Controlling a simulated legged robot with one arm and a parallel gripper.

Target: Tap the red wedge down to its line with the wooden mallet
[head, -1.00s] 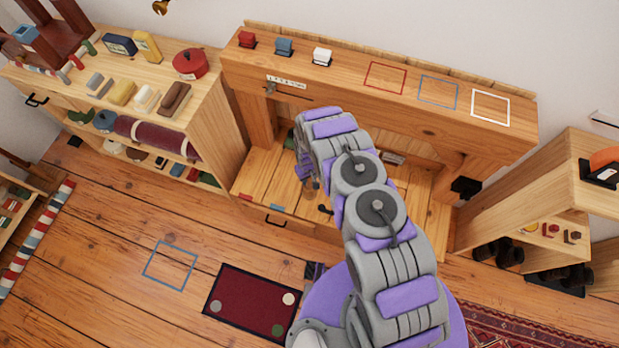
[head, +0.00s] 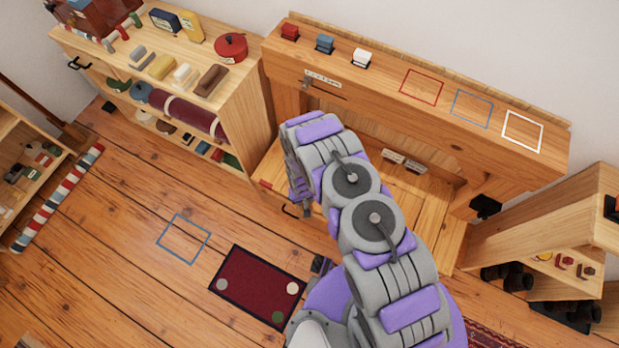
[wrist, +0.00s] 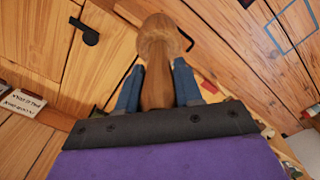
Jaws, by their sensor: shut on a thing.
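My gripper (wrist: 157,88) is shut on the turned wooden handle of what looks like the wooden mallet (wrist: 163,40). Its two blue fingers press the wood from both sides, and a rounded wooden end points away from my wrist. In the head view my arm covers the gripper and the mallet. I cannot make out the red wedge or its line for certain. A small red piece (head: 265,184) shows at the left edge of the low wooden platform (head: 268,167), too small to identify.
A ledge (head: 440,112) holds red (head: 290,31), blue (head: 325,44) and white (head: 361,58) blocks beside coloured outlines. A shelf unit (head: 245,110) stands left, another (head: 555,205) right.

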